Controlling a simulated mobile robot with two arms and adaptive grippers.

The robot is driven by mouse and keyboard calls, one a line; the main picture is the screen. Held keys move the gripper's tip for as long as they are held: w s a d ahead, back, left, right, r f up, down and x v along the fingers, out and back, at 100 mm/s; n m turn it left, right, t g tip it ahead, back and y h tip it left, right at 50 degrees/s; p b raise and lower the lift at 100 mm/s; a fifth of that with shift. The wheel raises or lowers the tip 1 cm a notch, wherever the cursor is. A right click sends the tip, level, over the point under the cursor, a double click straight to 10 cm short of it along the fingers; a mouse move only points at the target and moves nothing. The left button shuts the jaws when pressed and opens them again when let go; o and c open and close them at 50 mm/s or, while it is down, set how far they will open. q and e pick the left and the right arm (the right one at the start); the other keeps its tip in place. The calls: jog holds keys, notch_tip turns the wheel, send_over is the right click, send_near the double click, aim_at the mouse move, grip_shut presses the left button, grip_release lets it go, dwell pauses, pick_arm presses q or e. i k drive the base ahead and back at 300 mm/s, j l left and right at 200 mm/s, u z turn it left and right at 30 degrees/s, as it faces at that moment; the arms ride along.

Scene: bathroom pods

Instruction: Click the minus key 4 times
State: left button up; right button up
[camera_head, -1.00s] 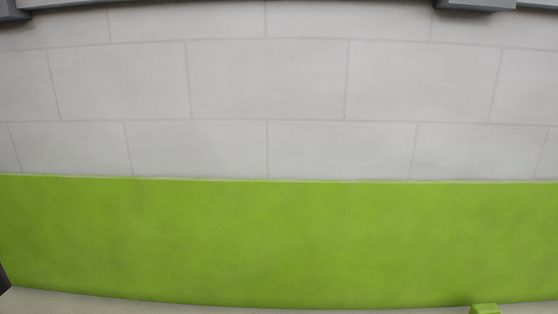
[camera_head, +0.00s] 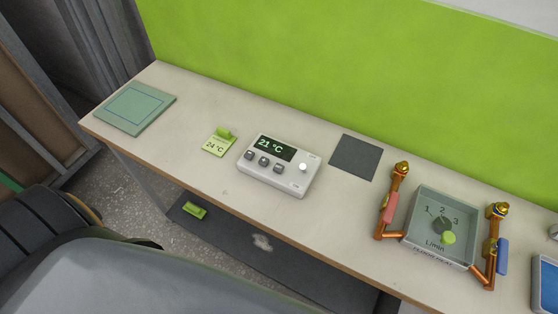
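A white control box (camera_head: 281,184) lies on the pale counter (camera_head: 245,200). Its dark display (camera_head: 272,147) reads 21 °C in light green digits. Below the display is a row of three grey keys (camera_head: 264,161), and a round white button (camera_head: 303,167) sits at the right. The key markings are too small to read, so I cannot tell which is the minus key. A light green card (camera_head: 217,147) reading 24 °C stands left of the box. Neither gripper is in view.
A green pad (camera_head: 135,107) lies at the counter's left end, a dark square plate (camera_head: 356,157) right of the box. Further right are copper pipes (camera_head: 391,205) and a grey dial box (camera_head: 463,205) marked L/min. The counter's front edge is bare before the box.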

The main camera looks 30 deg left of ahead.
aim_at(249, 155)
jog(key=u, duration=1.1)
